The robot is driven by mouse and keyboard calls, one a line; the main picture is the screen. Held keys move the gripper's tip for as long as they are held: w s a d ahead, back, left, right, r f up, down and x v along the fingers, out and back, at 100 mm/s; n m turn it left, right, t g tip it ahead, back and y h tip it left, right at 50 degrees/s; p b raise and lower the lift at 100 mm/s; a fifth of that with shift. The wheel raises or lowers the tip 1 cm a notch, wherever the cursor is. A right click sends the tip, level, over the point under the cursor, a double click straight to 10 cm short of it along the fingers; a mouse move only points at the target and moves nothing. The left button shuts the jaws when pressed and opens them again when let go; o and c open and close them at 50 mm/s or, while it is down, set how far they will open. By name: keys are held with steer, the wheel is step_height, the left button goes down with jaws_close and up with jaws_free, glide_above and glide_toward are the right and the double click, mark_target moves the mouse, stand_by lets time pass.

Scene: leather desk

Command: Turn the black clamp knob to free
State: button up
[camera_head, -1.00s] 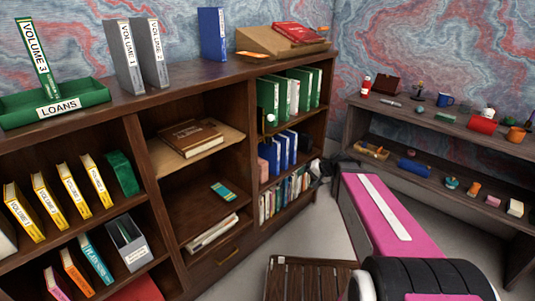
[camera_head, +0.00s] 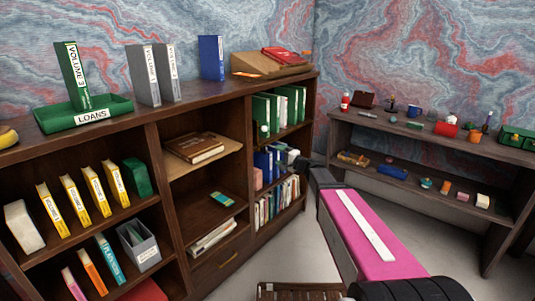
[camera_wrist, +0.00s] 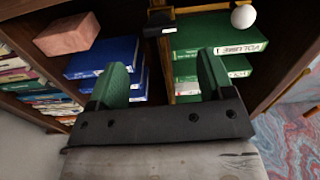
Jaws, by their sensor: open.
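In the wrist view a black clamp piece (camera_wrist: 158,28) with a small pale mark sits on a brass bar between the blue and green books. I take it for the clamp with the knob; the knob's own shape and setting are too small to make out. My gripper (camera_wrist: 162,66) is open and empty, its two green fingers apart, facing the shelf. The clamp lies beyond the fingertips, roughly in line with the gap, apart from both. In the head view, my gripper's end is at the right bay of the bookcase; its fingers are not clear there.
A white ball (camera_wrist: 243,16) lies near the green binders (camera_wrist: 215,40); it also shows in the head view (camera_head: 264,130). Blue books (camera_wrist: 105,58) and a pinkish block (camera_wrist: 67,34) stand beside the clamp. The bookcase (camera_head: 150,150) frames the bay. A low shelf (camera_head: 440,140) holds small objects.

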mark_target(264, 150)
steer(key=x, duration=0.7)
steer(key=shift+w, duration=0.15)
steer(key=shift+a, duration=0.15)
steer(key=c, duration=0.9)
